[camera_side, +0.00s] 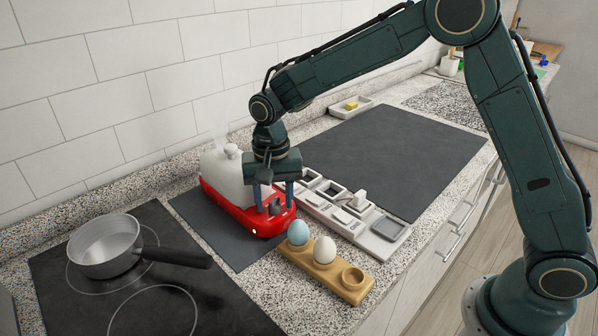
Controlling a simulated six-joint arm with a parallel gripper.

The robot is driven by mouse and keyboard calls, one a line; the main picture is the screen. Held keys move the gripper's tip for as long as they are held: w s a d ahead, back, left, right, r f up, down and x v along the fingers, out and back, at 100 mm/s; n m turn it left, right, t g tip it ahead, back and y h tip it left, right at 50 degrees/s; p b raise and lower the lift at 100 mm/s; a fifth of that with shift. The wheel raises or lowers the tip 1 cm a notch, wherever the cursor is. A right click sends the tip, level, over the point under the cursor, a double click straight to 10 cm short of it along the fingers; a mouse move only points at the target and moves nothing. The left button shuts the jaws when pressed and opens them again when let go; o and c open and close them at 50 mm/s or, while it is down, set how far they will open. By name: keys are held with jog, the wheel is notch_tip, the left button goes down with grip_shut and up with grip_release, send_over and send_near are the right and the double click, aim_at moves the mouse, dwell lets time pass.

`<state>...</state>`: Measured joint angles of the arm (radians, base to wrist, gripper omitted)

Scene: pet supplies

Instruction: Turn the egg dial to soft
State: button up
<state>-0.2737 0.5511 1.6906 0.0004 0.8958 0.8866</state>
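The egg cooker has a red base (236,217) and a pale rounded top (222,172), and stands on a dark mat near the wall. A small dark dial (275,207) shows on the right part of the red base. My gripper (275,205) points down over that part, with its two blue fingers apart on either side of the dial. I cannot tell whether the fingers touch the dial. The dial's markings are too small to read.
A wooden egg holder (325,274) in front carries a blue egg (298,232) and a white egg (324,250). A grey-white tray (345,215) with compartments lies to the right. A saucepan (105,246) sits on the black hob at left. A dark mat (410,150) behind is bare.

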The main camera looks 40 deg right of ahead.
aim_at(275, 200)
dwell(0.3)
notch_tip(275, 200, up, 14)
dwell(0.8)
jog(key=s+d+r+n+t, duration=0.25)
jog(key=s+d, duration=0.25)
jog(key=s, duration=0.3)
jog(key=s+d+r+n+t, duration=0.1)
jog(key=s+d+r, duration=0.3)
jog(key=s, duration=0.3)
jog(key=s+d+f+n+t, duration=0.1)
jog(key=s+d+f, duration=0.1)
jog(key=s, duration=0.4)
jog(key=s+d+f+n+t, duration=0.1)
jog(key=s+d+f+n, duration=0.1)
jog(key=s, duration=0.5)
jog(key=shift+s+f, duration=0.2)
jog(key=shift+f, duration=0.1)
